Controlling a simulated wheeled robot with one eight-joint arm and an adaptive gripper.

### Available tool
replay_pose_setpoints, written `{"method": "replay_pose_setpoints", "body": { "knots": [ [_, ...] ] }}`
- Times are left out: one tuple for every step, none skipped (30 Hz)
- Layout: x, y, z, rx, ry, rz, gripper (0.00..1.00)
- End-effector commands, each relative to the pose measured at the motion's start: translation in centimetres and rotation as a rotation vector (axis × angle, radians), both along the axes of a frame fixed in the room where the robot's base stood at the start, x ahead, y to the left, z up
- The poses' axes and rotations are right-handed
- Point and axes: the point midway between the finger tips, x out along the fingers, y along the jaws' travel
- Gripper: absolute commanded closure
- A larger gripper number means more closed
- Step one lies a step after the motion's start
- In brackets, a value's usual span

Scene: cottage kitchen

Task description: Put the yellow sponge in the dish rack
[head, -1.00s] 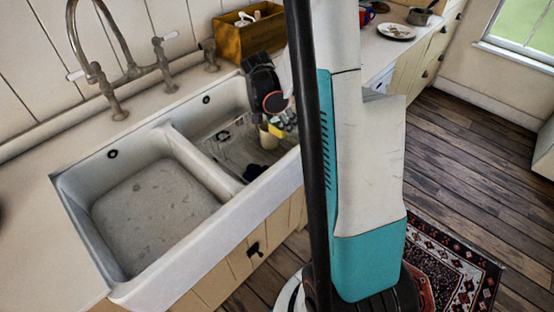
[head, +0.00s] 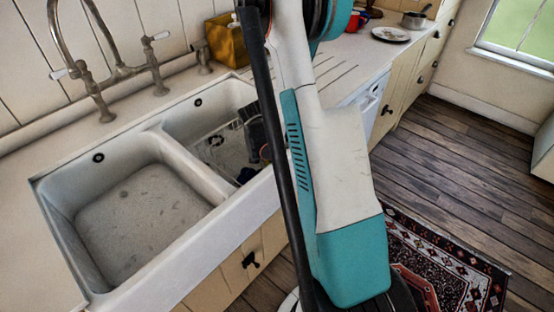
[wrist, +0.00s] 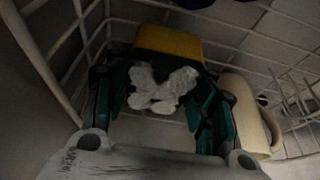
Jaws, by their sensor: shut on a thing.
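The yellow sponge (wrist: 168,40) shows at the fingertips of my gripper (wrist: 156,72) in the wrist view, and the gripper is shut on it. White wires of the dish rack (wrist: 38,62) surround the gripper and sponge, which are down inside the rack. I cannot tell whether the sponge touches the rack's floor. In the head view the rack (head: 208,152) sits in the right sink basin. There my arm hides the sponge and most of the gripper.
A cream mug (wrist: 248,112) lies in the rack close to the gripper's right finger. A dark item (head: 246,174) is at the rack's front. The left basin (head: 145,225) is empty. A wooden box (head: 226,42) and a plate (head: 391,34) stand on the counter.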

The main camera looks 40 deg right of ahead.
Motion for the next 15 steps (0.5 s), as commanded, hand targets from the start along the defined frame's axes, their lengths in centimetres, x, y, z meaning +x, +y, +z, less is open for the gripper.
{"method": "replay_pose_setpoints", "body": {
  "knots": [
    [-0.02, 0.01, -0.22, 0.0, 0.0, 0.0, 0.58],
    [-0.02, 0.01, -0.18, 0.0, 0.0, 0.0, 0.58],
    [-0.02, 0.01, -0.1, 0.0, 0.0, 0.0, 0.58],
    [-0.03, 0.01, -0.08, 0.0, 0.0, 0.0, 0.58],
    [-0.02, 0.0, -0.07, 0.0, 0.0, 0.0, 0.58],
    [-0.02, 0.01, -0.06, 0.0, 0.0, 0.0, 0.58],
    [-0.02, 0.0, -0.07, 0.0, 0.0, 0.0, 0.58],
    [-0.02, 0.0, -0.1, 0.0, 0.0, 0.0, 0.58],
    [-0.01, 0.01, -0.19, 0.0, 0.0, 0.0, 0.58],
    [-0.01, 0.01, -0.27, 0.0, 0.0, 0.0, 0.58],
    [0.0, 0.0, -0.36, 0.0, 0.0, 0.0, 0.58],
    [0.0, -0.01, -0.3, 0.0, 0.0, 0.0, 0.4],
    [0.0, -0.01, -0.3, 0.0, 0.0, 0.0, 0.33],
    [-0.01, -0.01, -0.3, 0.0, 0.0, 0.0, 0.29],
    [-0.01, 0.0, -0.3, 0.0, 0.0, 0.0, 0.29]
  ]
}}
